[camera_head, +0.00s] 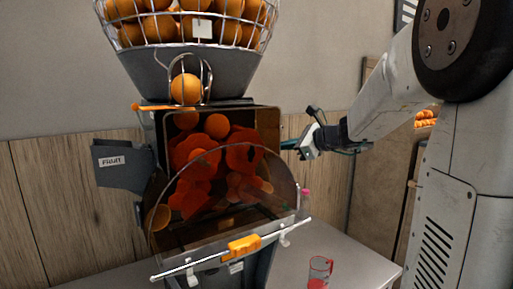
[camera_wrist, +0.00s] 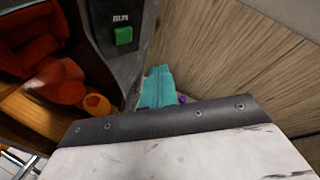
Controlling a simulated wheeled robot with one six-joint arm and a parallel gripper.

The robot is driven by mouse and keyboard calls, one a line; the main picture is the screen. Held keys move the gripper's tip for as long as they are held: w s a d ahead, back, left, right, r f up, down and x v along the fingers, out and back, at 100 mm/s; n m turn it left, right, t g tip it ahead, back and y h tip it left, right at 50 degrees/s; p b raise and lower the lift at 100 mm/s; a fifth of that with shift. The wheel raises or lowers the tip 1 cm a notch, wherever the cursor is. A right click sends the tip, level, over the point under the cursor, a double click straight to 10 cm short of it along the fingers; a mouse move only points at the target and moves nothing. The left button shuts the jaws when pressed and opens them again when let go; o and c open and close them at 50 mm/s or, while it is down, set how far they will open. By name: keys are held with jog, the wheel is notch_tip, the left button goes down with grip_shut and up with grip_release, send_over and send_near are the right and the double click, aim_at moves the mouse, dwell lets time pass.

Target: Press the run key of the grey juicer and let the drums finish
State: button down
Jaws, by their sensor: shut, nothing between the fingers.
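The grey juicer (camera_head: 150,72) stands on the counter with its red drums (camera_head: 240,155) behind a clear curved cover (camera_head: 225,220). I cannot tell from one moment whether the drums turn. In the wrist view, the green run key (camera_wrist: 123,36) sits on the juicer's grey side panel under a label that seems to read RUN. My gripper (camera_head: 290,144) is beside the juicer's right side. Its teal fingers (camera_wrist: 158,76) are shut and empty, below and right of the key in the wrist view, apparently apart from it. The key is hidden in the head view.
A wire basket of oranges (camera_head: 190,28) tops the juicer, with one orange (camera_head: 186,88) in the feed. A box marked FRUIT (camera_head: 122,166) is at left. A clear jug with red at its base (camera_head: 319,268) stands on the counter (camera_head: 350,262). A wood-panelled wall (camera_wrist: 225,50) is close behind.

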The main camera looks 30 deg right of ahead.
jog(key=shift+w+a, duration=0.4)
jog(key=shift+a, duration=0.35)
jog(key=shift+w+a, duration=0.35)
jog(key=shift+a, duration=0.4)
jog(key=shift+w+a, duration=0.4)
jog(key=shift+a, duration=0.35)
jog(key=shift+a, duration=0.1)
jog(key=shift+w+a, duration=0.2)
jog(key=shift+a, duration=0.05)
dwell(0.3)
jog(key=shift+w+a, duration=0.2)
jog(key=shift+a, duration=0.2)
dwell(0.7)
jog(key=shift+d, duration=0.15)
jog(key=shift+s+d, duration=0.4)
jog(key=shift+d, duration=0.25)
jog(key=shift+s+d, duration=0.4)
jog(key=shift+d, duration=0.35)
jog(key=shift+s+d, duration=0.4)
jog(key=shift+d, duration=0.3)
jog(key=shift+s+d, duration=0.4)
jog(key=shift+d, duration=0.35)
